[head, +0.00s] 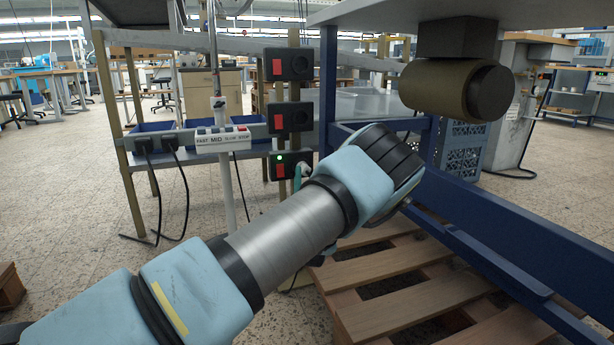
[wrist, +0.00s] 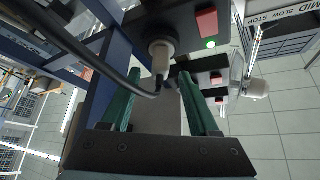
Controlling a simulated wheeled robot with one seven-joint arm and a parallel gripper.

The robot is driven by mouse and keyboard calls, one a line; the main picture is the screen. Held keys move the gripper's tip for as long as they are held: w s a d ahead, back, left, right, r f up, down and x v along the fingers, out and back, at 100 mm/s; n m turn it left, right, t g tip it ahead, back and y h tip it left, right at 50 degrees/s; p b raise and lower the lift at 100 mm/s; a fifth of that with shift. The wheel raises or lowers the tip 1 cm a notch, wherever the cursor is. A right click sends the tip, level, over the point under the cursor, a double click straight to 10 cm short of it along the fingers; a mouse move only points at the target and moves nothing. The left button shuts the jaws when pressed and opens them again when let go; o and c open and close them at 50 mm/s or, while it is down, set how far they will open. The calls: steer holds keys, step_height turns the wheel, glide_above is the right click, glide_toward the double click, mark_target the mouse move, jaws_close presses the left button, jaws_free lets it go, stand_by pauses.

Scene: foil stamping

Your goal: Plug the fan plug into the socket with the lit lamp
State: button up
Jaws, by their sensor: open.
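Three dark socket boxes with red switches are stacked on a post in the head view. The lowest socket (head: 291,165) has a lit green lamp (head: 280,158); that lamp also shows in the wrist view (wrist: 211,43). The pale fan plug (wrist: 162,48) is at the face of this lit socket, its dark cable (wrist: 110,75) curving away to the left. No pins show between plug and socket. My gripper (wrist: 157,78) is open, its green fingers on either side of the plug's cable end, with gaps visible. In the head view my arm partly hides the gripper and plug.
A control strip (head: 222,140) marked FAST, MID, SLOW, STOP is left of the sockets, beside two black plugs with hanging cables. A blue frame (head: 470,205) and wooden pallet (head: 390,265) are at the right. A dark roller (head: 440,90) hangs above.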

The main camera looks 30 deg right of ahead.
steer(key=p+v, duration=0.2)
steer(key=v, duration=0.7)
steer(key=shift+s+p, duration=0.35)
steer(key=shift+p, duration=0.05)
steer(key=shift+a+f, duration=0.1)
steer(key=w+a+r+n+g+y+p, duration=0.1)
steer(key=w+a+n+g+y+p, duration=0.1)
steer(key=w+a+n+g+y, duration=0.5)
steer(key=w+a+r+n+g+y+p, duration=0.2)
steer(key=w+a, duration=0.2)
steer(key=a, duration=0.8)
steer(key=s+a+r+n+g+p, duration=0.1)
steer(key=s+a+r+g+p, duration=0.1)
steer(key=s+a+r+g, duration=0.4)
steer(key=s+a+r+g+p, duration=0.1)
steer(key=s+a+r+p, duration=0.15)
steer(key=s+a, duration=0.75)
steer(key=s+a+r+n+g+p, duration=0.1)
steer(key=s+a+r+g, duration=0.4)
steer(key=s, duration=0.4)
step_height(320, 180, up, 37)
steer(key=t+p, duration=0.1)
steer(key=p, duration=3.6)
steer(key=shift+w+a+y+p, duration=0.2)
steer(key=shift+a+y+p, duration=0.1)
steer(key=shift+a+y, duration=0.1)
